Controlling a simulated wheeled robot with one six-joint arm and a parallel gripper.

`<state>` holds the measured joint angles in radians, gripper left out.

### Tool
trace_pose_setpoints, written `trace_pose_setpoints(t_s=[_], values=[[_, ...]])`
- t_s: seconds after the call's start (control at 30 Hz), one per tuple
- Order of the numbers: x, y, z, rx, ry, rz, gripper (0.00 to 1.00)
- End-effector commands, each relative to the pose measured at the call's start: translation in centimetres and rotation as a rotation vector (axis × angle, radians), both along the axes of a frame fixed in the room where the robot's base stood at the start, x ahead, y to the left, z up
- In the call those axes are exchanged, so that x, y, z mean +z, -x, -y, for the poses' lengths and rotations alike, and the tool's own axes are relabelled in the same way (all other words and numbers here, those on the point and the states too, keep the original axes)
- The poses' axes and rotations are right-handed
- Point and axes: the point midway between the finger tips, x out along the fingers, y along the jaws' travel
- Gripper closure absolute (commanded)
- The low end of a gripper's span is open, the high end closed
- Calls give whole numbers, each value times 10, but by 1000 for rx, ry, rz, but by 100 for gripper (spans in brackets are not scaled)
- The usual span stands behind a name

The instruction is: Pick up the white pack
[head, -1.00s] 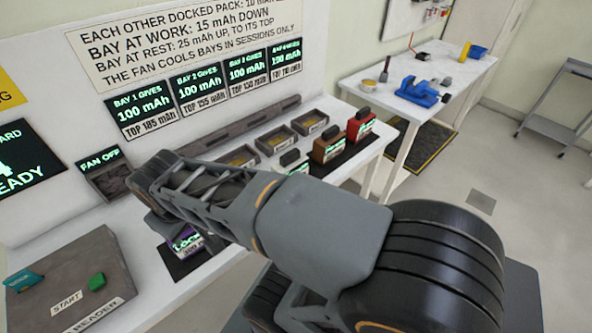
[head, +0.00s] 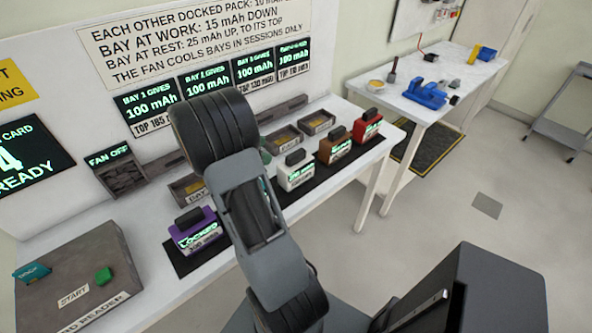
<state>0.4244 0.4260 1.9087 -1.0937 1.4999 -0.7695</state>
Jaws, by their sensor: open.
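The white pack (head: 298,177) stands upright on the dark mat at the bench's front, with a black handle on top and a green-lit label on its face. It is just right of my raised arm and fully clear of it in the picture. My gripper cannot be made out; only my arm's links and joints show.
A brown pack (head: 335,146) and a red pack (head: 367,124) stand to the right on the dark mat, and a purple pack (head: 197,232) stands to the left. My arm hides part of a green thing. Empty bays (head: 318,122) lie behind. The card reader (head: 75,275) is at left.

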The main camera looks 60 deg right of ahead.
Motion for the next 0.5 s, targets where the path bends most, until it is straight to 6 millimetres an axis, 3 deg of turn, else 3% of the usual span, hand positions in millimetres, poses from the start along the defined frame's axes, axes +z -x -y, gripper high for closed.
trace_pose_setpoints(t_s=[0.23, 0.5], values=[[-15, 26, 29, -3, 0, 0, 24], [-22, 36, 40, 0, 0, 3, 24]])
